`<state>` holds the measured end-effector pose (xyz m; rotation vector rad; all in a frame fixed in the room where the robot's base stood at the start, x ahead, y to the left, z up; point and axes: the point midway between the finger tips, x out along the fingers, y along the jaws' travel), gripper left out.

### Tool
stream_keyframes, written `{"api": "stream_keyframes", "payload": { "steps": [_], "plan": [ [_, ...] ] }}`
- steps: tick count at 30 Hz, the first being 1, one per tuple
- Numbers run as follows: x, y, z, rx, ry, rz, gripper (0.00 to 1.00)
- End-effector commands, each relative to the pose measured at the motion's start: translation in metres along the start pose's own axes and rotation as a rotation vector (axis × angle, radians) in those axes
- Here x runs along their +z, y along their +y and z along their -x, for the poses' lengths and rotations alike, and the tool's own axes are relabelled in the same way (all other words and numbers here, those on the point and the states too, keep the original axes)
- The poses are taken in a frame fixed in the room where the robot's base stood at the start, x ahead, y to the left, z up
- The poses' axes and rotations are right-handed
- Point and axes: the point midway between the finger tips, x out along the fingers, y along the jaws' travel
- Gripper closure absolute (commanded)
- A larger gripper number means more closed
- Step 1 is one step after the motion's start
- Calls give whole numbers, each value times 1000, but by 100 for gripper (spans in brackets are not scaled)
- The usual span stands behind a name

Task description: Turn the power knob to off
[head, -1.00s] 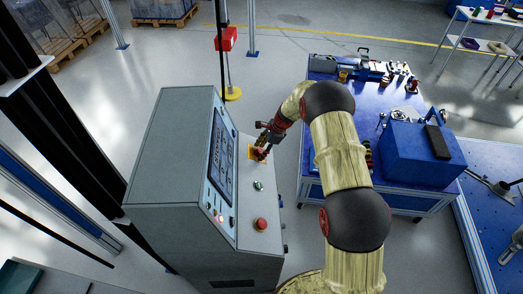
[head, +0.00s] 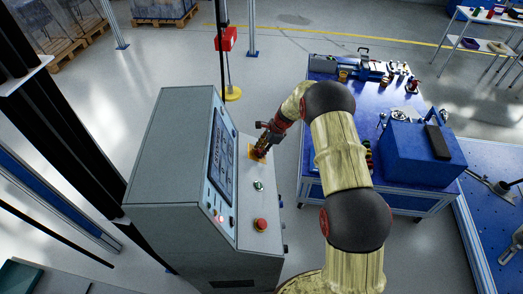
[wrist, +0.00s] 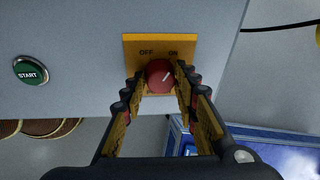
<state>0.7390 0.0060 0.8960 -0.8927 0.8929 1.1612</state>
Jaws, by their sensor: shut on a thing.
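The power knob (wrist: 160,76) is red and round with a white pointer mark. It sits on a yellow plate (wrist: 160,44) marked OFF on the left and ON on the right, and the mark points up and right towards ON. My gripper (wrist: 160,84) has its two fingers on either side of the knob, closed on it. In the head view my gripper (head: 261,153) is at the yellow plate on the console's sloped panel, and it hides the knob there.
The grey console (head: 172,150) has a screen, a green START button (wrist: 30,72) and a red mushroom button (head: 260,224) nearer the front. A blue workbench (head: 383,97) with tools and a blue box (head: 420,153) stands to the right of my arm.

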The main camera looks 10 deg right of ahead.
Motion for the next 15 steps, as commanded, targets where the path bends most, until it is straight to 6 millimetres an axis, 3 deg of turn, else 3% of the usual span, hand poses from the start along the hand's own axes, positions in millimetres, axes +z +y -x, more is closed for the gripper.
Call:
{"api": "stream_keyframes", "payload": {
  "steps": [8, 15],
  "plan": [
    [-1, 0, -2, -23, -9, 102, 96],
    [-3, 0, -4, -59, -25, 293, 96]
  ]
}}
